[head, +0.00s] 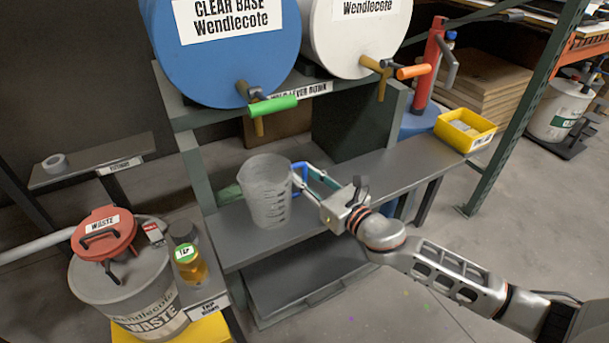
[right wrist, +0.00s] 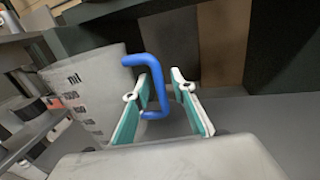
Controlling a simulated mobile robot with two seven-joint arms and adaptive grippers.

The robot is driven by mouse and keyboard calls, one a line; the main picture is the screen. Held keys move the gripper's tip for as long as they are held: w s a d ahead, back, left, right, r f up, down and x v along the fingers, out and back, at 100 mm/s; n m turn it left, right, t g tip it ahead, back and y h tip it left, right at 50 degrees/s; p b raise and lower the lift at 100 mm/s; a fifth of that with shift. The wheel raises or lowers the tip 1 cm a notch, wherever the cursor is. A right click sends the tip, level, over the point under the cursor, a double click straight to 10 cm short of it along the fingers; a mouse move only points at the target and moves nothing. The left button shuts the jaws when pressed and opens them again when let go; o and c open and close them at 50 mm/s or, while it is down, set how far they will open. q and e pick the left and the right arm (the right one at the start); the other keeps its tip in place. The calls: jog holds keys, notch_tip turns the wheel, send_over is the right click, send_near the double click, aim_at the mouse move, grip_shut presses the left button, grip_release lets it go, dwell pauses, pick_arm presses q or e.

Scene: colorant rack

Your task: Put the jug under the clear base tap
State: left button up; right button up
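The clear, graduated jug (head: 266,195) stands upright on the grey shelf (head: 345,185), its blue handle (head: 299,178) facing right. The clear base drum (head: 225,55) is blue and lies above. Its tap (head: 258,126), with a green lever (head: 272,106), appears just above the jug's mouth in the head view; exact depth alignment is hard to tell. My right gripper (head: 313,180) is at the handle. In the right wrist view, the blue handle (right wrist: 162,92) lies between the teal-padded fingers (right wrist: 165,105), with a gap to the right finger. My left gripper is out of view.
A white drum (head: 355,35) with an orange-levered tap (head: 405,72) is to the right. A yellow bin (head: 465,130) sits at the shelf's right end. A waste drum (head: 125,290) and an amber-filled bottle (head: 188,255) are at lower left.

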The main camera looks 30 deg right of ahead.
jog(key=shift+r, duration=0.35)
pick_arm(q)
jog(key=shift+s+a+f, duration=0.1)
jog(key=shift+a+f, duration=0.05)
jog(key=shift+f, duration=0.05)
pick_arm(e)
jog(key=v, duration=1.2)
jog(key=shift+f, duration=0.1)
